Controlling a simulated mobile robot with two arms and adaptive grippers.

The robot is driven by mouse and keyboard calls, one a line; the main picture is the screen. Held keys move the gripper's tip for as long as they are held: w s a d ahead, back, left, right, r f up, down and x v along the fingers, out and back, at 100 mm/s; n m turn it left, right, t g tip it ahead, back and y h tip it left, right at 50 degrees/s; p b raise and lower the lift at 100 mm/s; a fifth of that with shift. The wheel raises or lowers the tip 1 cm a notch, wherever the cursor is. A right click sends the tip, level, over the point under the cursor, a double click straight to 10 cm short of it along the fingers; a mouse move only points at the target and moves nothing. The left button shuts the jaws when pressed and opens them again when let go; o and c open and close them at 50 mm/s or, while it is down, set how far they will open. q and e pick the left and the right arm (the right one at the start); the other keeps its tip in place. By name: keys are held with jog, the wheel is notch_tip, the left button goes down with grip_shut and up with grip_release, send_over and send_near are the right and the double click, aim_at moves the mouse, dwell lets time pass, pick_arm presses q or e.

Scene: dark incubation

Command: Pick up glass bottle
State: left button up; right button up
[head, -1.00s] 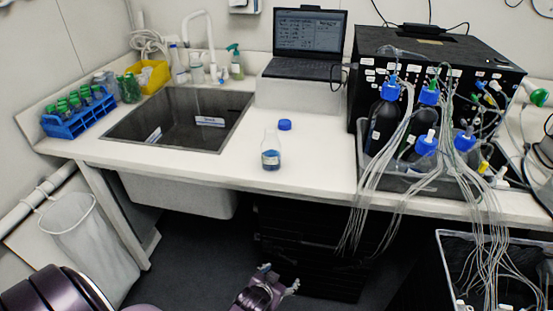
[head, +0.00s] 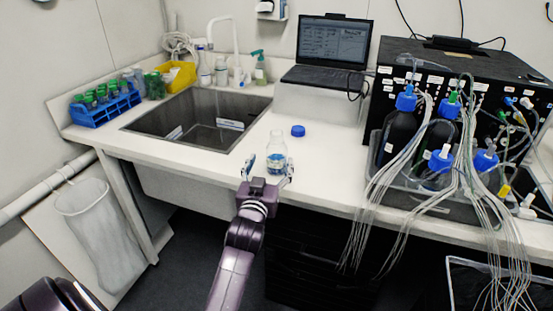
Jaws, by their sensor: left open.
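The glass bottle (head: 277,148) stands upright on the white counter near its front edge, clear glass with some blue liquid low down and no cap on it. A blue cap (head: 298,131) lies on the counter just behind it and to the right. My left gripper (head: 267,168) is open at the counter's front edge, its fingers pointing away from me toward the bottle. One finger is left of the bottle and the other at its lower right. Whether they touch the glass I cannot tell. My right gripper is not in view.
A sink (head: 198,118) lies to the left of the bottle. A laptop (head: 333,45) stands on a raised block behind. At right, a tray (head: 425,204) holds dark blue-capped bottles with hanging tubes. A blue tube rack (head: 104,110) is at far left.

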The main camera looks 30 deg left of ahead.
aim_at(275, 157)
pick_arm(q)
jog(key=b+x, duration=0.1)
jog(key=x, duration=0.1)
jog(key=b+x, duration=0.1)
jog(key=x, duration=0.1)
jog(key=b+x, duration=0.2)
jog(key=shift+w+f, duration=0.35)
jog(key=shift+w, duration=0.15)
jog(key=shift+w+a+r, duration=0.1)
jog(key=shift+w, duration=0.2)
jog(key=c, duration=1.3)
jog(key=shift+r, duration=0.1)
jog(key=shift+c, duration=1.2)
